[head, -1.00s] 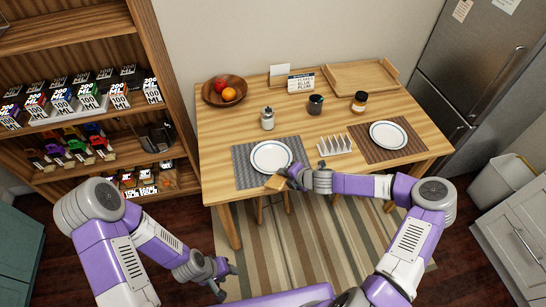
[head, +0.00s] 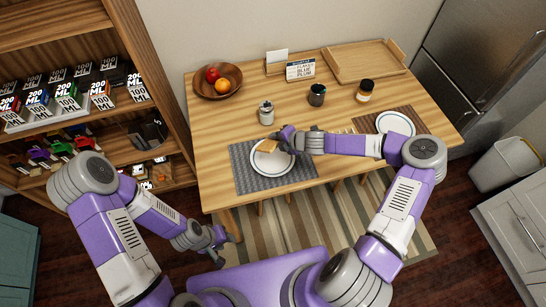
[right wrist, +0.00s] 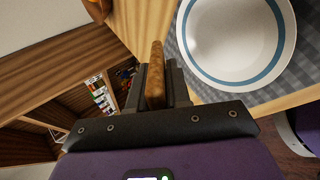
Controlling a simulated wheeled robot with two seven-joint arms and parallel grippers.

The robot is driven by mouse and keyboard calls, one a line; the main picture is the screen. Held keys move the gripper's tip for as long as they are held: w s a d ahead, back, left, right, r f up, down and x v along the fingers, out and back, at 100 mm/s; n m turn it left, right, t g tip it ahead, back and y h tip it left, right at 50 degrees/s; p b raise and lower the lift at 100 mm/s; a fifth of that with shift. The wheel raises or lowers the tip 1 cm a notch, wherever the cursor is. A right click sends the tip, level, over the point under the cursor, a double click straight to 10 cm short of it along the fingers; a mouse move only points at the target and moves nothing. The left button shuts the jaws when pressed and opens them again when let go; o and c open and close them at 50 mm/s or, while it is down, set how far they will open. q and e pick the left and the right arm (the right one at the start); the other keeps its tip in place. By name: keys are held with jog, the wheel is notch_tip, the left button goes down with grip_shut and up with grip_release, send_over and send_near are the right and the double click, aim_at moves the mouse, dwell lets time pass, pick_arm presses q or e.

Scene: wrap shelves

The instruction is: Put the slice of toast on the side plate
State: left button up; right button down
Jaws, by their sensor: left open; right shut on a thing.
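The slice of toast (head: 269,146) is golden brown; it also shows edge-on between the fingers in the right wrist view (right wrist: 155,75). My right gripper (head: 278,145) is shut on it. In the head view the toast overlaps the far part of the near white plate (head: 272,167); its height above the plate is hard to tell. This blue-banded plate is also in the right wrist view (right wrist: 235,45), right of the toast and apart from it in the picture. My left gripper (head: 222,252) is open and empty, low in front of the table.
The plate lies on a grey placemat (head: 245,180). A second plate (head: 395,125) is at the right, partly behind my right arm, which also hides most of the toast rack. A jar (head: 266,113), mug (head: 317,95) and fruit bowl (head: 203,88) stand farther back.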

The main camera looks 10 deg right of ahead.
jog(key=shift+s+f, duration=0.25)
jog(key=shift+f, duration=0.1)
notch_tip(320, 180, down, 9)
jog(key=b, duration=0.7)
jog(key=shift+b, duration=0.35)
jog(key=c, duration=1.2)
grip_release()
jog(key=shift+c, duration=0.2)
jog(key=p+v, duration=0.4)
jog(key=v, duration=0.3)
jog(key=shift+r+p, duration=0.2)
jog(key=shift+p, duration=0.2)
jog(key=shift+s+d+r, duration=0.2)
jog(key=shift+s, duration=0.1)
